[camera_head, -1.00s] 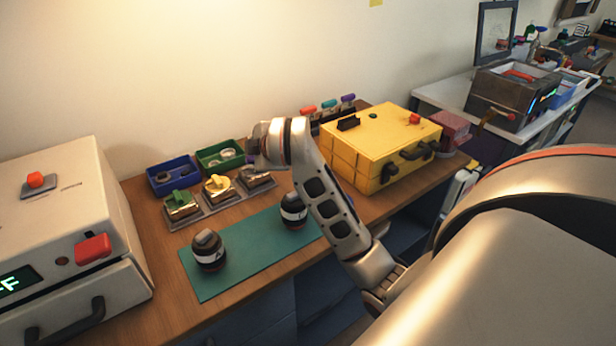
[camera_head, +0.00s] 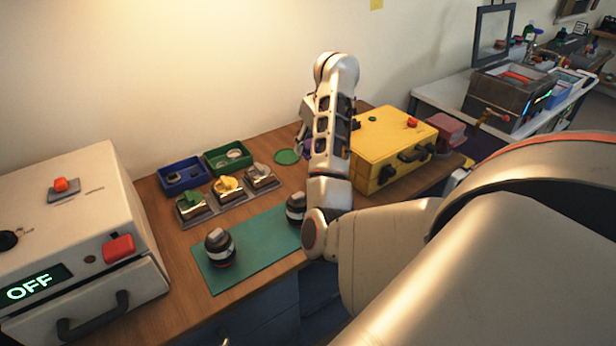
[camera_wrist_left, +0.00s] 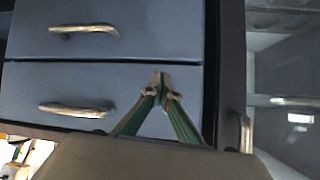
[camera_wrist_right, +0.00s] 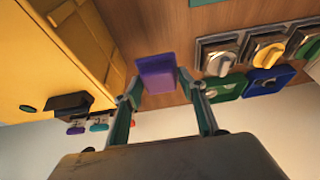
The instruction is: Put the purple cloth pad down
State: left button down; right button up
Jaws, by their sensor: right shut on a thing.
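The purple cloth pad (camera_wrist_right: 156,76) is held between the fingertips of my right gripper (camera_wrist_right: 158,88) in the right wrist view. Bare brown tabletop (camera_wrist_right: 178,40) shows behind it; I cannot tell whether the pad touches the table. In the head view my right gripper (camera_head: 304,142) is at the back of the table, left of the yellow case, mostly hidden by my arm. A little purple shows there. My left gripper (camera_wrist_left: 161,88) has its green fingers meeting at the tips, empty, in front of blue drawers.
The yellow case (camera_head: 372,135) stands close on the right. A green disc (camera_head: 287,157) lies on the table to the left.

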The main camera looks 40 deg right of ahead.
aim_at(310, 155)
notch_tip(310, 155, down, 4)
jog(key=shift+f+b, duration=0.15)
jog(key=shift+b, duration=0.3)
notch_tip(310, 155, down, 5)
jog(key=shift+f+b, duration=0.2)
jog(key=shift+b, duration=0.15)
jog(key=o, duration=1)
